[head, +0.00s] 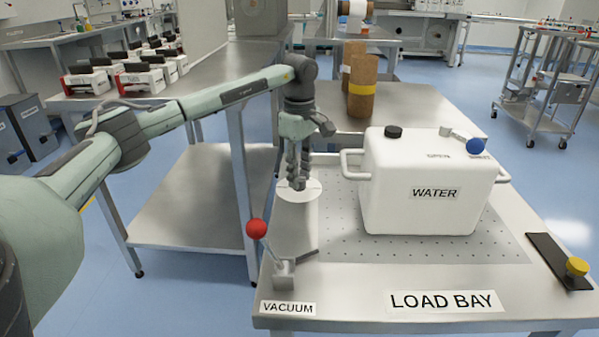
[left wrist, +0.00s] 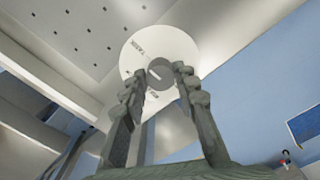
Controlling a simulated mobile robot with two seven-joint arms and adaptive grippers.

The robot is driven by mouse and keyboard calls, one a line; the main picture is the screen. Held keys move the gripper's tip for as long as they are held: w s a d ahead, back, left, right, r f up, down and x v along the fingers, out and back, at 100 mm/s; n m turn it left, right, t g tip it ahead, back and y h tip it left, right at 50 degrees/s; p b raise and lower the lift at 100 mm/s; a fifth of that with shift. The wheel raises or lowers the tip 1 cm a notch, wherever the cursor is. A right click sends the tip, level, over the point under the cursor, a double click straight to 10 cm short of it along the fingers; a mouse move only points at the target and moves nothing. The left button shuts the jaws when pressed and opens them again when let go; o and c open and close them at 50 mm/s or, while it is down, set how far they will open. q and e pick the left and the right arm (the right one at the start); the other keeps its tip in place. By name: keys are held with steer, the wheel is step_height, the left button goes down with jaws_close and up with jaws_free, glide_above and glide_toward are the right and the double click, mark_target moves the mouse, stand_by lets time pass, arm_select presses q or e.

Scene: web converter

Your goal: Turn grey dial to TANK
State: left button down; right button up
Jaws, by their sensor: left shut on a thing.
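The grey dial (left wrist: 160,72) is a small round knob in the middle of a white disc (left wrist: 183,45) with lettering, too small to read for certain. In the head view the white disc (head: 311,187) tops a pale column at the left side of the LOAD BAY table. My left gripper (head: 298,184) points straight down over the disc, its fingers hiding the dial there. In the left wrist view its two fingers (left wrist: 158,80) stand on either side of the dial and are shut on it. My right gripper is not in view.
A white WATER tank (head: 425,210) with side handles stands right of the dial. A red-knobbed VACUUM lever (head: 257,229) is in front. A yellow knob (head: 577,267) on a black plate is at the right edge. Brown rolls (head: 362,88) stand behind.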

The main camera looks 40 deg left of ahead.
arm_select(q)
steer(key=shift+m, duration=0.3)
stand_by(0.4)
steer(key=c, duration=1.2)
jaws_free()
steer(key=shift+r, duration=0.1)
step_height(320, 180, up, 12)
steer(key=shift+f, duration=0.1)
